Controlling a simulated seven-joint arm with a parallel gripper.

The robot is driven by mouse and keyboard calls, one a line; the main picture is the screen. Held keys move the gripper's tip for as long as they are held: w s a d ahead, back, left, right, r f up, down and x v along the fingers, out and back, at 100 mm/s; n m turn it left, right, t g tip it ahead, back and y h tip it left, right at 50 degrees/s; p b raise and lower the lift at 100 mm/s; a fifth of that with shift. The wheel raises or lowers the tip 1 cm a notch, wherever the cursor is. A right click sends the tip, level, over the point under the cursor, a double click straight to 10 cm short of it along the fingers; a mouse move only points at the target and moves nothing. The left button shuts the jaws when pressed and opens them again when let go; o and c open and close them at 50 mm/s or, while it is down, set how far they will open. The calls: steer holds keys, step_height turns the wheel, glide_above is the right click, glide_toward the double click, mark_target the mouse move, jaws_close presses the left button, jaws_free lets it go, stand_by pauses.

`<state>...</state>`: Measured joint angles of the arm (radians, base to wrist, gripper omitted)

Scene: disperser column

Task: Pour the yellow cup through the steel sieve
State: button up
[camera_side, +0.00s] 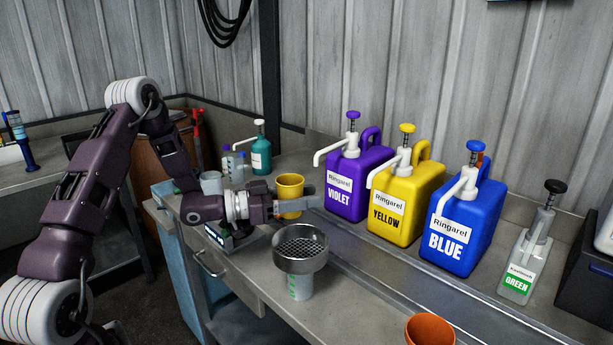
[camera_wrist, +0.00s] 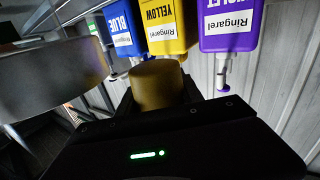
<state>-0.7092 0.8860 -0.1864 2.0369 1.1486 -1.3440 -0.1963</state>
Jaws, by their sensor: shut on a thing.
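The yellow cup (camera_side: 290,190) is upright in my gripper (camera_side: 293,206), which is shut on it. It is held near the back of the bench, left of the violet jug. In the wrist view the cup (camera_wrist: 157,85) sits between the fingers. Its contents are hidden in both views. The steel sieve (camera_side: 301,248) is a round pan with a perforated bottom. It sits on top of a clear container with green marks (camera_side: 300,287), in front and a little right of the cup. The sieve's wall (camera_wrist: 50,75) fills the left of the wrist view.
Violet (camera_side: 345,190), yellow (camera_side: 401,205) and blue (camera_side: 462,225) pump jugs stand along the wall, with a clear green-labelled pump bottle (camera_side: 527,260) to their right. An orange cup (camera_side: 430,330) is at the front. A teal bottle (camera_side: 260,155) stands behind my gripper.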

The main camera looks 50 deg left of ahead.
steer(key=m, duration=0.1)
steer(key=d+r+m, duration=0.1)
steer(key=m, duration=0.1)
steer(key=s+d+m, duration=0.1)
steer(key=m, duration=0.1)
steer(key=shift+s+r, duration=0.1)
steer(key=shift+r, duration=0.15)
steer(key=shift+s+d+r+m, duration=0.35)
steer(key=shift+d+r+m, duration=0.15)
steer(key=shift+m, duration=2.15)
steer(key=shift+s+d+r+m, duration=0.35)
steer(key=shift+d+m, duration=0.3)
steer(key=shift+m, duration=2.05)
steer(key=shift+s+d+r+m, duration=0.35)
steer(key=shift+d+r+m, duration=0.15)
steer(key=shift+m, duration=2.15)
step_height(320, 180, up, 5)
steer(key=shift+f, duration=0.1)
